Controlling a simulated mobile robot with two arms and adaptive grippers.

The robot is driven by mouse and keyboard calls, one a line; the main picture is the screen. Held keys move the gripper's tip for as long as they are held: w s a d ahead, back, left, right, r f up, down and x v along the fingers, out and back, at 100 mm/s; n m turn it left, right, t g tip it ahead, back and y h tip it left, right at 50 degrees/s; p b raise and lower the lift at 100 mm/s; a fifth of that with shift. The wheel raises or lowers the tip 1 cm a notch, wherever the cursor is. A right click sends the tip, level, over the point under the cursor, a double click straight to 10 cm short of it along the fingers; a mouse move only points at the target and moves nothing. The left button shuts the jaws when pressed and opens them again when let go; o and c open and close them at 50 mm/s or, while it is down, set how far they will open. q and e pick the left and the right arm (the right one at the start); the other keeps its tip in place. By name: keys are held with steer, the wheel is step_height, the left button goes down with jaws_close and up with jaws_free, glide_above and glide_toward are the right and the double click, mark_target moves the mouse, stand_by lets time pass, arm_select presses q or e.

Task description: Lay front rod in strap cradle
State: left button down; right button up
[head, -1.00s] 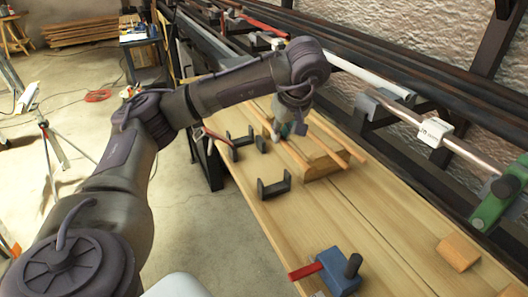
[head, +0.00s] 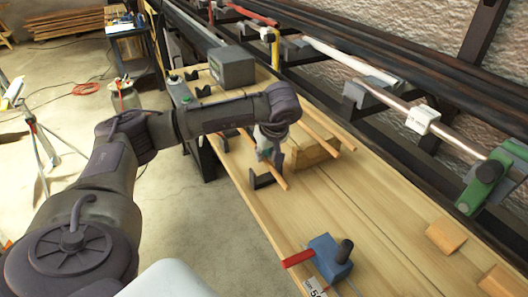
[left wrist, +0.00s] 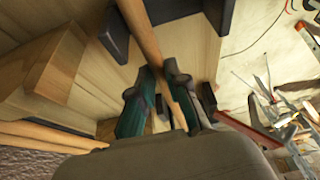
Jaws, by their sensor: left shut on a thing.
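My left gripper (head: 268,155) is shut on the front rod (head: 281,182), a thin orange-brown wooden rod. In the left wrist view the rod (left wrist: 143,32) runs between the gripper's two fingers (left wrist: 158,100). A black U-shaped strap cradle (head: 260,181) stands on the bench by the rod's near end. In the left wrist view the rod passes between the cradle's dark uprights (left wrist: 218,14); I cannot tell whether it touches the base. Another black cradle (head: 222,145) is farther back, partly hidden by my arm. My right gripper is not in view.
A wooden block (head: 315,153) and a second rod (head: 322,128) lie just right of the gripper. A blue clamp (head: 328,260) with a red handle is at the bench's front edge. Metal rails and a green clamp (head: 490,180) line the right. The middle of the bench (head: 350,210) is clear.

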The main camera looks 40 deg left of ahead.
arm_select(q)
steer(key=shift+f, duration=0.1)
steer(key=shift+f+b, duration=0.45)
steer(key=shift+f, duration=0.1)
steer(key=c, duration=1.2)
jaws_free()
steer(key=shift+r, duration=0.1)
steer(key=shift+o, duration=0.2)
steer(key=shift+r, duration=0.15)
steer(key=p+v, duration=0.1)
steer(key=v, duration=1.2)
steer(key=shift+a, duration=0.15)
